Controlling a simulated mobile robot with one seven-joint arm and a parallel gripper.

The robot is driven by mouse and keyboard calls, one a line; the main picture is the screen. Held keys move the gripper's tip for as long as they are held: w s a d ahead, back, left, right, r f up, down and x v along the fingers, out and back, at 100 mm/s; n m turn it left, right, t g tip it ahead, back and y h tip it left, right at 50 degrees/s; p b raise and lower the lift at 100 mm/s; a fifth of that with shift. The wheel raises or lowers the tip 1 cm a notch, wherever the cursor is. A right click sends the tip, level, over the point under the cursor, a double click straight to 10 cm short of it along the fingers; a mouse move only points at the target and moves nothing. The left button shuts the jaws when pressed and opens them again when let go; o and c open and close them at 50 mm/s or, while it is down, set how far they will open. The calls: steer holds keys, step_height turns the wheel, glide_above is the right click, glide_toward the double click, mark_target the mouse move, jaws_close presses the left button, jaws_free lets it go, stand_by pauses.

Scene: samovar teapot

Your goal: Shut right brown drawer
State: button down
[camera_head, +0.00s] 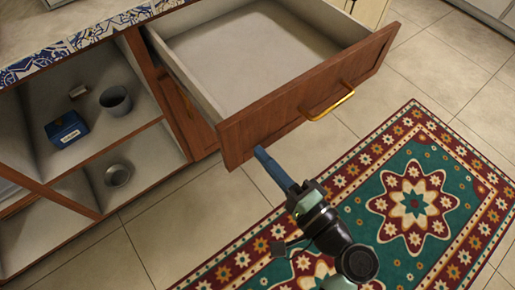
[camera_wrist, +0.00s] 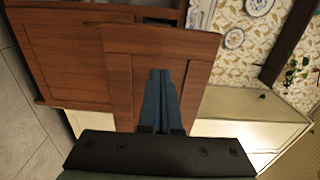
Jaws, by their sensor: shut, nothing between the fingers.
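The brown drawer (camera_head: 313,103) is pulled well out of the cabinet, and its pale inside looks empty. A brass handle (camera_head: 328,104) sits on its front. My gripper (camera_head: 263,155) is shut and empty, with its blue fingers at the left end of the drawer front, near the lower edge. In the wrist view the shut fingertips (camera_wrist: 161,73) lie over a brown wooden panel (camera_wrist: 150,44), which appears to be the drawer front. I cannot tell whether they touch it. The handle does not show in the wrist view.
Open shelves at the left hold a blue box (camera_head: 66,129), a grey cup (camera_head: 116,100) and a metal bowl (camera_head: 117,175). A patterned rug (camera_head: 405,200) lies on the tiled floor (camera_head: 160,235) below the drawer. The floor around it looks clear.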

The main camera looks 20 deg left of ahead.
steer(key=shift+x, duration=1.3)
